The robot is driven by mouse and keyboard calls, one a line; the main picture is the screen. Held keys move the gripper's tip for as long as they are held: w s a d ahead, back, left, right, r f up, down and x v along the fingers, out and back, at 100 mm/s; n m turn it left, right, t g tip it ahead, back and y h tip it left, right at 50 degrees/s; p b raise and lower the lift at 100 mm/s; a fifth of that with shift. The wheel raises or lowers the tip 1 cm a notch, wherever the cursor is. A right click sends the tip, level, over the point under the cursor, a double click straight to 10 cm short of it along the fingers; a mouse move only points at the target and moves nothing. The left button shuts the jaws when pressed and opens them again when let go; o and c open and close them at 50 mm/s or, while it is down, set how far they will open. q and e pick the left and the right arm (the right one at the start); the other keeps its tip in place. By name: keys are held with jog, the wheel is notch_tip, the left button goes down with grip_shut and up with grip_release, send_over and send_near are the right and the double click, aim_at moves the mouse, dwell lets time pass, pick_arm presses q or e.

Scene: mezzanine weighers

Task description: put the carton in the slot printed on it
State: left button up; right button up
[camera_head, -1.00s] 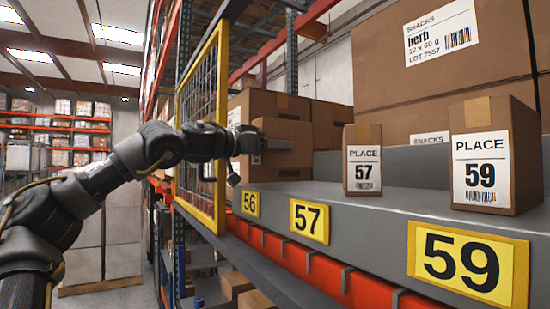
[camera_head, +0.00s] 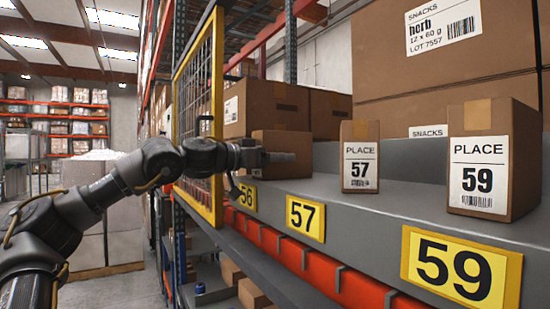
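A plain brown carton (camera_head: 292,143) is at the shelf's far end, behind the yellow 56 label (camera_head: 245,194). My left gripper (camera_head: 280,157) is shut on it, with one dark finger along the face towards me and the other finger hidden. The carton's base is close to the grey shelf (camera_head: 330,193); I cannot tell whether it touches. No print shows on its visible faces. A carton printed PLACE 57 (camera_head: 361,143) stands behind the 57 label (camera_head: 306,219). A carton printed PLACE 59 (camera_head: 497,125) stands behind the 59 label (camera_head: 459,268). My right gripper is out of view.
A yellow-framed mesh panel (camera_head: 217,120) stands left of the gripper, close to my arm. Large brown boxes (camera_head: 290,103) are behind the held carton, and bigger ones (camera_head: 400,60) behind the others. Bare shelf lies between the 57 and 59 cartons.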

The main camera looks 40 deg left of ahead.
pick_arm(q)
jog(key=shift+o, duration=0.2)
jog(key=shift+s+a+r, duration=0.1)
jog(key=shift+s, duration=0.2)
jog(key=b+v, duration=0.6)
jog(key=v, duration=0.5)
jog(key=shift+s, duration=0.25)
jog(key=shift+a, duration=0.15)
jog(key=shift+w, duration=0.15)
